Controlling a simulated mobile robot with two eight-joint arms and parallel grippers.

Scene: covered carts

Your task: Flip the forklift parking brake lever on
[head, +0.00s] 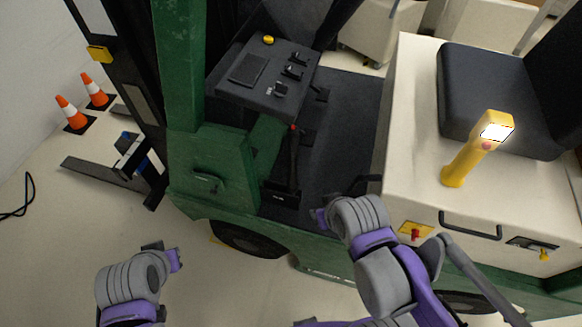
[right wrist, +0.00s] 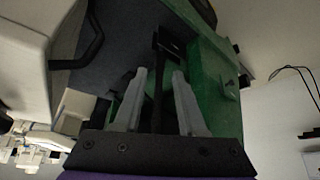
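The forklift's parking brake lever (head: 293,155) is a thin black lever with a red tip. It stands nearly upright from a black base beside the green dash support. My right gripper (head: 340,198) is to the right of and nearer than the lever, apart from it in the head view. In the right wrist view my right gripper (right wrist: 159,72) is open, with a dark upright bar (right wrist: 158,88), likely the lever, showing between its fingers; nothing is held. My left gripper (head: 165,254) is low at the left over the floor, away from the lever; its finger opening is unclear.
A black control panel (head: 255,75) is above the lever. The cream seat box (head: 410,120) with a black handle (head: 470,227) is at right, carrying a yellow handheld device (head: 468,160). A green mast post (head: 180,70) stands left. Orange cones (head: 70,112) are far left.

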